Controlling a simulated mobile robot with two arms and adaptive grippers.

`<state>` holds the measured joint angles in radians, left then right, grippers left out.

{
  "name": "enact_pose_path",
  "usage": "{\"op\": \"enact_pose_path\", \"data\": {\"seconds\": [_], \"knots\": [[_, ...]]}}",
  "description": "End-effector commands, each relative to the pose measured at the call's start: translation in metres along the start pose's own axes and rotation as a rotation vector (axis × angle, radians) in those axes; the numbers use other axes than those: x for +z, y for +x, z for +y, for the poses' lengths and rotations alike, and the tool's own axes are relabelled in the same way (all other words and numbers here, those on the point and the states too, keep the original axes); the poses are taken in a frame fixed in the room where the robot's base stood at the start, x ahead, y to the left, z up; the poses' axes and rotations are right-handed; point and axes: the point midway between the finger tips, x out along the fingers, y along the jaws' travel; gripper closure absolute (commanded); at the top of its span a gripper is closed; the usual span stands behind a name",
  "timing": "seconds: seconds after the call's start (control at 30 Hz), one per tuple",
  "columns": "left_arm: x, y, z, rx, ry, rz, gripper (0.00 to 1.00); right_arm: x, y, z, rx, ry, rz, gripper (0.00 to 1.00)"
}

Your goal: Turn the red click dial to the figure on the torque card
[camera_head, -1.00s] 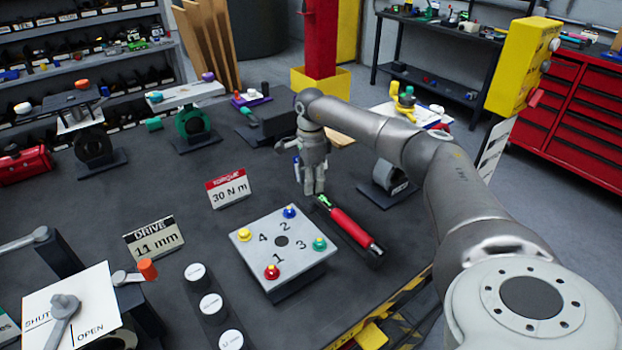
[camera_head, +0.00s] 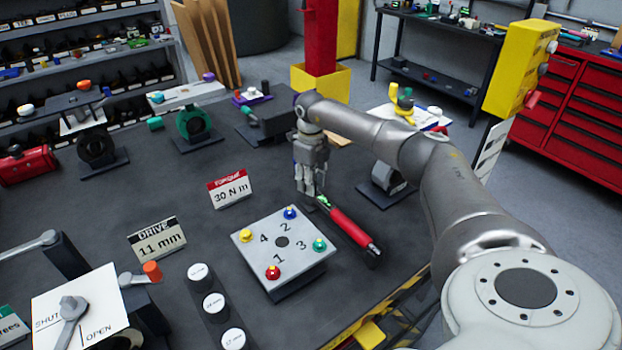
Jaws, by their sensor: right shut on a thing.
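The torque card (camera_head: 230,188) stands on the bench, has a red top band and reads 30 N m. A red-handled tool (camera_head: 348,229) with a green section near its far end and a dark near end lies right of the numbered plate. My right gripper (camera_head: 311,192) points down and is shut at the tool's far end, its fingers hiding the part they hold. A red knob (camera_head: 273,272) sits on the plate (camera_head: 283,262) by figure 1. No dial scale is readable on the tool. My left gripper is out of view.
The plate also carries yellow, blue and green knobs. A drive card (camera_head: 157,239) reading 11 mm stands to the left. White-topped cylinders (camera_head: 214,306) stand in front. Valve parts (camera_head: 195,122) line the back, and another valve body (camera_head: 388,183) stands right of the tool.

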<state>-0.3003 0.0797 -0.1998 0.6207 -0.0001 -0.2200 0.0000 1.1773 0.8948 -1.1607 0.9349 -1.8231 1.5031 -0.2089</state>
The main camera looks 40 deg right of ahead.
Motion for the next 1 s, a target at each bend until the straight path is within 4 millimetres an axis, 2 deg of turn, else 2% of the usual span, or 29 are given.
{"op": "enact_pose_path", "data": {"seconds": [0.6,1.0], "knots": [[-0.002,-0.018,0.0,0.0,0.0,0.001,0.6,0.001,-0.002,-0.001,0.0,0.567,-0.003,0.91],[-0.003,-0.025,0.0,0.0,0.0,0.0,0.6,0.001,-0.002,-0.001,0.0,0.791,-0.004,0.91]]}}
